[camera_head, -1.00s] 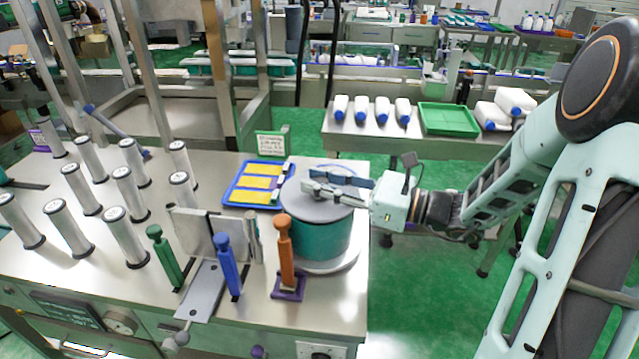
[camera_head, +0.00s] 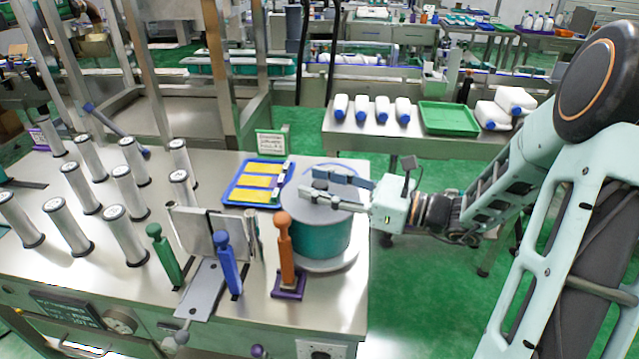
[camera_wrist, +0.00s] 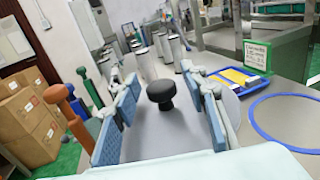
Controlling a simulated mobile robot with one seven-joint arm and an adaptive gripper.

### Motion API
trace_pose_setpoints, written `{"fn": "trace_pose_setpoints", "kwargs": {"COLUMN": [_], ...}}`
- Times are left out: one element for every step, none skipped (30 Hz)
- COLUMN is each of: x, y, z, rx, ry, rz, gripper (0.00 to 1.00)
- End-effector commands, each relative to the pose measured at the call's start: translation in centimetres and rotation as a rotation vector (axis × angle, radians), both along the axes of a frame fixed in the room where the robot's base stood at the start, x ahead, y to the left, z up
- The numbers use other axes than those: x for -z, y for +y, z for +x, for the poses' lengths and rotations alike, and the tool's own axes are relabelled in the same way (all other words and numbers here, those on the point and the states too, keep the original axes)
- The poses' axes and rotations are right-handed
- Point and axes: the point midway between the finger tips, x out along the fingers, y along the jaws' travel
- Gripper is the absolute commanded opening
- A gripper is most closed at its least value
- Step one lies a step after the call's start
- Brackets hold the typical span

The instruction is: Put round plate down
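The round plate (camera_head: 310,212) is a flat grey disc lying level on top of the teal roll (camera_head: 322,238), near the table's right end. Its black knob (camera_wrist: 160,93) stands upright in the wrist view, and the plate's grey face (camera_wrist: 155,135) spreads below it. My gripper (camera_head: 332,188) is just above the plate. In the wrist view my gripper (camera_wrist: 162,82) is open, with a blue-padded finger on each side of the knob and a visible gap on both sides. The head view does not show the knob clearly.
Orange (camera_head: 285,250), blue (camera_head: 229,262) and green (camera_head: 163,252) handled tools stand left of the roll. A blue tray (camera_head: 231,196) with yellow pieces lies behind it. Several silver posts (camera_head: 125,235) fill the left table. A blue ring (camera_wrist: 288,122) lies right of the plate.

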Motion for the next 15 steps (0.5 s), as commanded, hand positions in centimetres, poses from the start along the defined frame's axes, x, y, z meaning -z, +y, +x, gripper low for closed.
{"fn": "trace_pose_setpoints", "kwargs": {"x": [0.0,0.0,-0.2,-0.3,-0.5,-1.0,-1.4,-1.6,-1.3,-1.3,-1.3,-1.3,-1.3,-1.3,-1.3], "y": [0.0,0.0,0.0,0.0,0.0,0.0,0.0,-0.3,-1.1,-1.6,-2.2,-3.0,-3.6,-4.3,-5.1], "z": [0.0,0.0,0.0,0.0,0.0,0.0,0.0,0.0,-0.3,-0.6,-0.9,-1.3,-1.6,-1.9,-2.3], "rx": [0.0,0.0,0.0,0.0,0.0,0.001,0.001,0.002,0.005,0.004,0.006,0.006,0.006,0.005,0.006], "ry": [0.0,0.0,0.0,-0.001,-0.001,-0.001,-0.001,-0.001,0.001,0.001,0.001,0.001,0.001,0.001,0.001], "rz": [0.0,0.0,0.0,0.0,0.0,0.0,0.0,0.0,0.0,0.0,0.0,0.0,0.0,0.0,0.0], "gripper": [0.4,0.4,0.4,0.4,0.4,0.4,0.4,0.4,0.4,0.4,0.4,0.4,0.4,0.4,0.4]}}
